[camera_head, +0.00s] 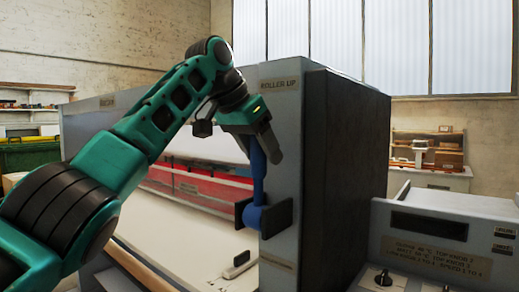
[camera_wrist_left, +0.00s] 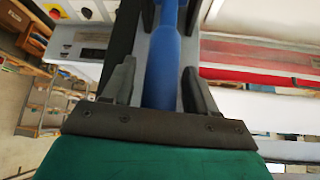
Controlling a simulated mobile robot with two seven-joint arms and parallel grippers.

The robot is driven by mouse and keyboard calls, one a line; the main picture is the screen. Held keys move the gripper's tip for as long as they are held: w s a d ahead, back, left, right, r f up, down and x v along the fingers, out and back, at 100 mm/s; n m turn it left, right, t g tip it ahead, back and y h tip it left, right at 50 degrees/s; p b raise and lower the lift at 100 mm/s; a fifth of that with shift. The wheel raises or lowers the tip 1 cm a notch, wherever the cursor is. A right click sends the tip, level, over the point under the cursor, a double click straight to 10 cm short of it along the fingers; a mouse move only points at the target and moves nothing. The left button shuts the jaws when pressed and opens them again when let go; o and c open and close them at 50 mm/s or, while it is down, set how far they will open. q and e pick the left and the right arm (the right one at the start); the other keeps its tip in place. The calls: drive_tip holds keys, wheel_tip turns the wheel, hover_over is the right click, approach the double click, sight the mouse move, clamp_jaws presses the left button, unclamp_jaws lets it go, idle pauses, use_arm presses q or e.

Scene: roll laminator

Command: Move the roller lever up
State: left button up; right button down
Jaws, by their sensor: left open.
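The blue roller lever (camera_head: 258,178) stands nearly upright on the grey front post of the laminator. Its round blue hub sits between dark brackets, below a "ROLLER UP" label (camera_head: 280,84). My left gripper (camera_head: 264,148) is at the lever's upper end, which it partly hides. In the left wrist view the blue lever (camera_wrist_left: 161,65) runs between the two dark fingers of the left gripper (camera_wrist_left: 157,75). The fingers are apart, with a visible gap on each side of the lever. My right gripper is not in view.
The laminator's dark side panel (camera_head: 345,150) rises right of the post. A control panel (camera_head: 435,245) with knobs stands at the lower right. The machine's opening, with a red strip (camera_head: 205,190) and pale bed, lies left of the lever. A small grey handle (camera_head: 237,265) sits below.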

use_arm(q)
drive_tip(key=shift+a, duration=0.1)
drive_tip(key=v, duration=1.3)
drive_tip(key=shift+s, duration=0.1)
